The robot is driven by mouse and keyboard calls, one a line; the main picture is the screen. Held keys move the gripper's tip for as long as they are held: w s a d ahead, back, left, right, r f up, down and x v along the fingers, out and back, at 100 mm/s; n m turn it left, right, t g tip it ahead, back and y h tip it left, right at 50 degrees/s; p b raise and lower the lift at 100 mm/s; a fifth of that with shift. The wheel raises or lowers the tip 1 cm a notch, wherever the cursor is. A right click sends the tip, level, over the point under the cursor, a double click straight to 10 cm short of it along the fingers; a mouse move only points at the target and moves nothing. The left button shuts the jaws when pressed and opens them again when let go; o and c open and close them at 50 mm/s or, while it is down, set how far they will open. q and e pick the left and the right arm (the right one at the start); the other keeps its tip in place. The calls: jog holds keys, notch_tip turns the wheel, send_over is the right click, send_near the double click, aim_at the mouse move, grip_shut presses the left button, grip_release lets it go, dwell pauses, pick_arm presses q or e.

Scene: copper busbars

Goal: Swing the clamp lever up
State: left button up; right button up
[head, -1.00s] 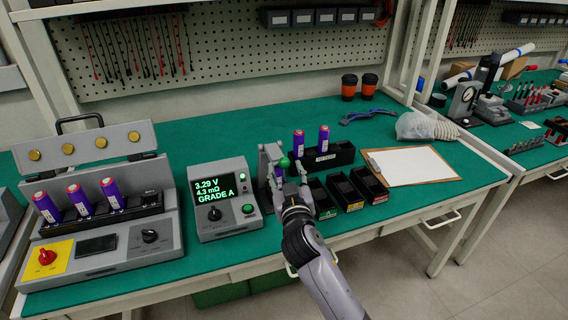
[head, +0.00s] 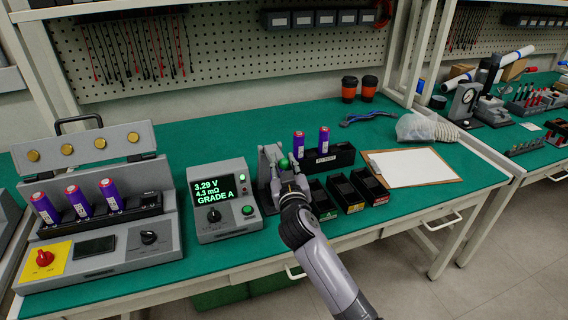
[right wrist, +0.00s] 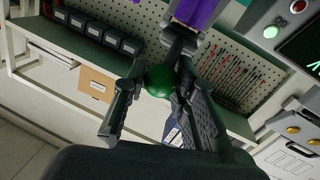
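The clamp lever's green ball knob (head: 284,163) shows at the grey clamp fixture (head: 265,160), right of the meter. My right gripper (head: 285,176) reaches it from the front. In the right wrist view the green knob (right wrist: 161,80) sits between the two fingers of the right gripper (right wrist: 160,84). A purple cell (right wrist: 196,12) shows just beyond the fingertips in the wrist view. My left gripper is not in view.
The meter (head: 222,200) stands close on the left, reading GRADE A. A black rack (head: 340,154) with two purple cells is just behind right. Small black bins (head: 345,192) and a clipboard (head: 412,167) lie to the right.

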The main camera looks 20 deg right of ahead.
grip_shut()
dwell(0.4)
